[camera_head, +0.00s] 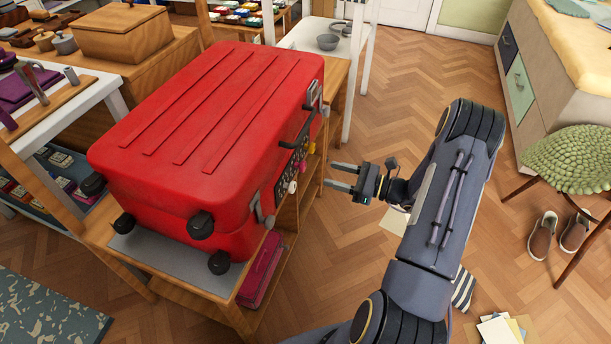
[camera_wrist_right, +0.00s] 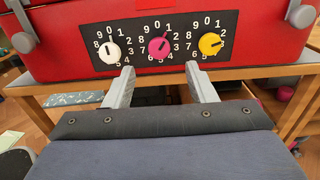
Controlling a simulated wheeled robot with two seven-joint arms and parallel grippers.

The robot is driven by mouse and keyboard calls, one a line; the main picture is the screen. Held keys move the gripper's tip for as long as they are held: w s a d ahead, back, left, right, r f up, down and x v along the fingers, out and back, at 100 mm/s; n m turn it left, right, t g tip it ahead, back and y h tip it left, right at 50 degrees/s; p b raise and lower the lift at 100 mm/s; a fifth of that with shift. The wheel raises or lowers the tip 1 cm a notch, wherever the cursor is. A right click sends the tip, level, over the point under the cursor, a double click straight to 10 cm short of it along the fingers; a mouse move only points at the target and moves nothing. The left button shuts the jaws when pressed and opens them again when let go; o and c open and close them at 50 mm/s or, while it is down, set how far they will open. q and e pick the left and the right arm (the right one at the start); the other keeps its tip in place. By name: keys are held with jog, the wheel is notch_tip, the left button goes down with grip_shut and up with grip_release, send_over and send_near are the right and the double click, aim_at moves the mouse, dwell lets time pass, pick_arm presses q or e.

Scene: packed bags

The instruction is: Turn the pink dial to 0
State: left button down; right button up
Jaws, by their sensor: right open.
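The pink dial (camera_wrist_right: 159,47) is the middle of three dials on a black numbered panel (camera_wrist_right: 184,26). The panel is on the side of a large red case (camera_head: 215,110). The dial's dark mark seems to slant up and right, but I cannot read its number surely. In the head view the pink dial (camera_head: 303,167) is small. My right gripper (camera_head: 328,175) is open and empty, apart from the case. In the wrist view its fingers (camera_wrist_right: 160,70) point toward the panel, one on each side below the pink dial. My left gripper is not in view.
A white dial (camera_wrist_right: 109,49) and a yellow dial (camera_wrist_right: 210,44) flank the pink one closely. Grey latches (camera_head: 258,212) stick out from the case. The case stands on a wooden shelf (camera_head: 190,285). Open floor (camera_head: 350,240) lies on the gripper's side.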

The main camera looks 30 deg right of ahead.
aim_at(305, 166)
jog(key=x, duration=0.7)
jog(key=shift+w+a+b, duration=0.15)
jog(key=shift+a+b, duration=0.05)
jog(key=shift+b, duration=0.15)
jog(key=c, duration=0.9)
